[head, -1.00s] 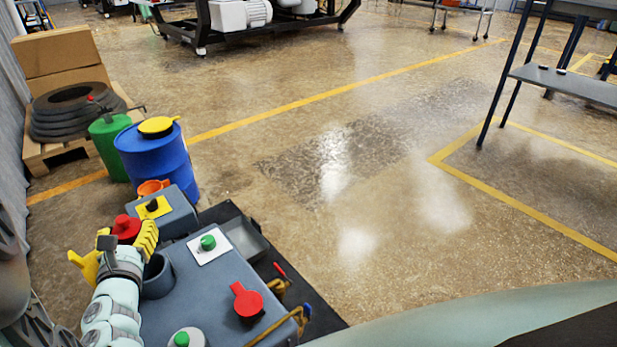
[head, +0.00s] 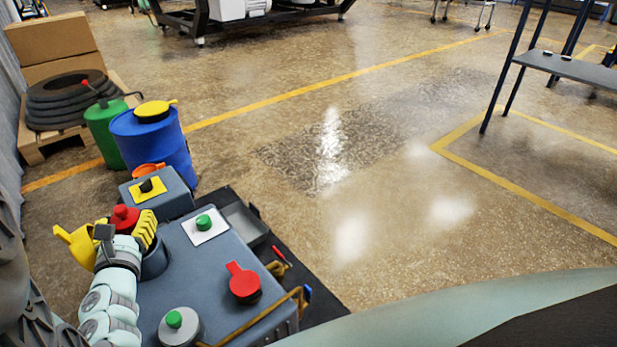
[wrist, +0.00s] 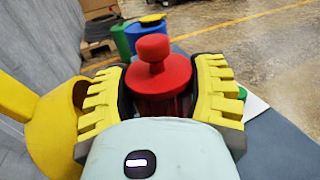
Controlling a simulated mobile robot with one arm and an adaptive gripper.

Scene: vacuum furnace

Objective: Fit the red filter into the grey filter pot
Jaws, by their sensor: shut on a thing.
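The red filter (head: 124,213) has a round knob on its top. It is upright in my gripper (head: 125,233), between its yellow ridged fingers. In the wrist view the filter (wrist: 160,72) sits between both fingers of my gripper (wrist: 160,98), which hide its sides; its lower part is hidden by my wrist. The grey filter pot (head: 155,262) stands on the blue-grey machine top, just right of and below the filter in the head view. The right finger covers part of its mouth. The pot does not show clearly in the wrist view. I cannot tell how high the filter is above it.
A yellow hollow vessel (head: 78,246) is close left of my gripper. The machine top (head: 215,262) bears a green knob (head: 203,222), a red-handled cap (head: 243,282) and a grey round part with a green knob (head: 178,328). A blue drum (head: 152,145) stands behind.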

